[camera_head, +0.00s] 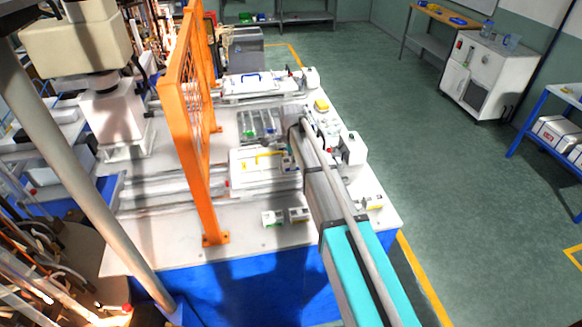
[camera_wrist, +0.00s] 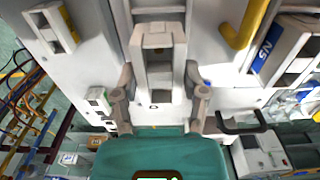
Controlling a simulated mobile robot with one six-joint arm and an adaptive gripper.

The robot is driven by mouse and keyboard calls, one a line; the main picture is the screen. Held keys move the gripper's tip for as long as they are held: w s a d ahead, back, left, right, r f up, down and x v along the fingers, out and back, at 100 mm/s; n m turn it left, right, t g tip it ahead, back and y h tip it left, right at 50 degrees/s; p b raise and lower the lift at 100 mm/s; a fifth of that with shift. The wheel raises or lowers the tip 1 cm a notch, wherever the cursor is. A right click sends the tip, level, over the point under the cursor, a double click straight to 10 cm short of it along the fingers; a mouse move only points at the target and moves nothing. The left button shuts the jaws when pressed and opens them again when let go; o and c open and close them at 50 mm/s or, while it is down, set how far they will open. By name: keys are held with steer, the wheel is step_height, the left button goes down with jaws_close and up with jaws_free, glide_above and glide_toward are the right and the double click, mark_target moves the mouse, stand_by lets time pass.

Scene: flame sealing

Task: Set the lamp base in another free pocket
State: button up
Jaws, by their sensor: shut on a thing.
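In the wrist view my gripper (camera_wrist: 160,97) has a finger on each side of a pale grey-white block, which I take to be the lamp base (camera_wrist: 158,75). It is shut on this block, which has a stepped top and a dark recess. Whether its underside touches anything is hidden. In the head view my arm hides the gripper and the block near the middle of the bench. A grey slotted holder (camera_head: 259,126) lies left of my arm there; I cannot tell which of its pockets are free.
An orange guard frame (camera_head: 185,95) stands upright along the left of the white bench (camera_head: 160,232). A white lidded case with a yellow handle (camera_head: 257,156) lies close to my arm. Small white boxes (camera_head: 273,218) sit near the front edge.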

steer(key=shift+f+b, duration=0.35)
steer(key=shift+f, duration=0.35)
steer(key=shift+f, duration=0.1)
steer(key=o, duration=1.2)
steer(key=shift+c, duration=0.2)
step_height(320, 180, up, 12)
steer(key=p, duration=1.2)
steer(key=shift+d, duration=0.1)
